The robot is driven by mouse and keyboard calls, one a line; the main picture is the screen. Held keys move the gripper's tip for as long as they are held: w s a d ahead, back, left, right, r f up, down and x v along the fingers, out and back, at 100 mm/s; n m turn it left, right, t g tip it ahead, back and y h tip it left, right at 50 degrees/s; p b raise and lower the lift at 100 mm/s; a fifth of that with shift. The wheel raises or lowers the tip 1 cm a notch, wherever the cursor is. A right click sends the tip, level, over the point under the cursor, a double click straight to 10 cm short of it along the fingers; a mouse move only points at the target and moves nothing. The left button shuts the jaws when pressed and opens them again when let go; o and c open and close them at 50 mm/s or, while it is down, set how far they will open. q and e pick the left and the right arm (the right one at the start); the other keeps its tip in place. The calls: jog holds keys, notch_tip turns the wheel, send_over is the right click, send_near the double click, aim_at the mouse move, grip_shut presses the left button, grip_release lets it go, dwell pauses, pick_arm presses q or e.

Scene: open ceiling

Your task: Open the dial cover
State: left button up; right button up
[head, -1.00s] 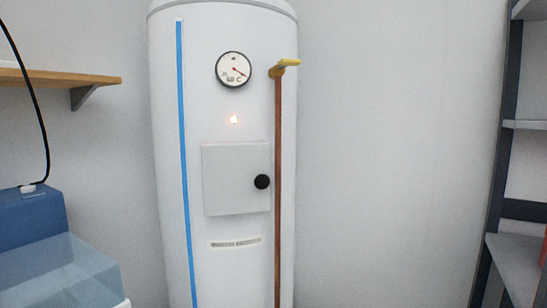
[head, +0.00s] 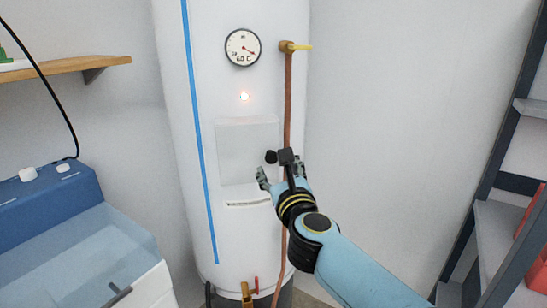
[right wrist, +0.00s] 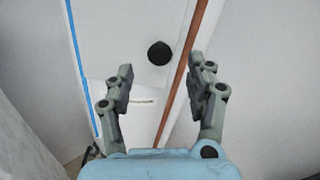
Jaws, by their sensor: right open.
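The dial cover (head: 245,150) is a pale square panel on the front of the white tank, lying flat against it. Its round black knob (head: 271,157) sits at the panel's right edge. The knob also shows in the right wrist view (right wrist: 160,53), beyond the fingertips and between their lines. My right gripper (head: 279,170) is open and empty, just below and beside the knob. In the right wrist view its two fingers (right wrist: 163,78) stand wide apart, with no contact on the knob visible. My left gripper is not in view.
A round gauge (head: 243,47) is above the cover. A blue and white machine (head: 45,190) stands left; a grey shelf (head: 505,225) stands right.

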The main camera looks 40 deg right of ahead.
aim_at(272, 158)
jog(key=shift+x, duration=2.4)
jog(key=shift+c, duration=0.4)
grip_shut()
